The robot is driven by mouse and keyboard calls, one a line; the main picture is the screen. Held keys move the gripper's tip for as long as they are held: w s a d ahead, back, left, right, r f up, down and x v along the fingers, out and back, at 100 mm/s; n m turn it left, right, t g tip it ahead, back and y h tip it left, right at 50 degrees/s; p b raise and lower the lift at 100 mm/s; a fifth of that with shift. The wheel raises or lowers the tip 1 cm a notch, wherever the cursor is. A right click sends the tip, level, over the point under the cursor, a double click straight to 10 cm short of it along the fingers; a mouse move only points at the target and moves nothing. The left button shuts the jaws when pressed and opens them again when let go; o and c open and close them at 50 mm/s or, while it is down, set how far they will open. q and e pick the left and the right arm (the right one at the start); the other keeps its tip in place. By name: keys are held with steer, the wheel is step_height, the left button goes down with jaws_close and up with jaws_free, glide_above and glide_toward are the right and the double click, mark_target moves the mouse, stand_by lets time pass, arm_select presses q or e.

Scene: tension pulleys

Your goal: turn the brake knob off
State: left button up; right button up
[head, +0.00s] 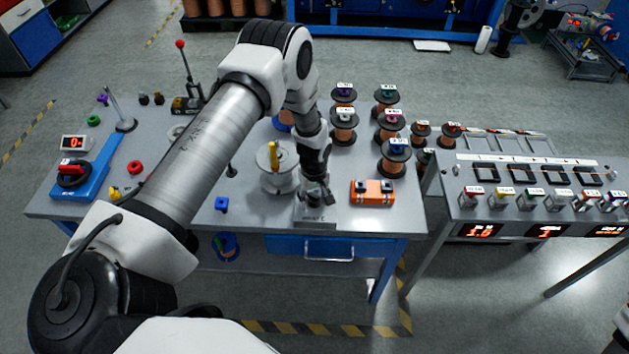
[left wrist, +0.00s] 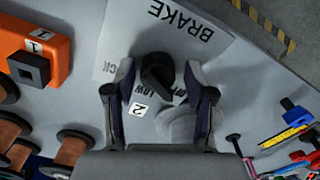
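The brake knob (left wrist: 157,72) is black and stands on a grey plate (left wrist: 112,45) lettered BRAKE in the left wrist view. Smaller lettering beside the knob, including LOW, is partly covered, and I cannot tell which setting the knob points to. My left gripper (left wrist: 164,82) is open, with one finger on each side of the knob and visible gaps between. In the head view my left gripper (head: 317,194) points down over the BRAKE plate (head: 315,216) near the table's front edge and hides most of the knob.
An orange block (head: 372,192) with black parts sits right of the plate. A pale round drum (head: 277,180) with a yellow upright piece stands to the left. Copper spools (head: 393,158) stand behind. A second table with displays (head: 481,231) is at the right.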

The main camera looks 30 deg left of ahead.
mark_target(314, 196)
arm_select(q)
steer(key=shift+w, duration=0.1)
steer(key=shift+r, duration=0.25)
step_height(314, 196, up, 12)
steer(key=shift+f, duration=0.25)
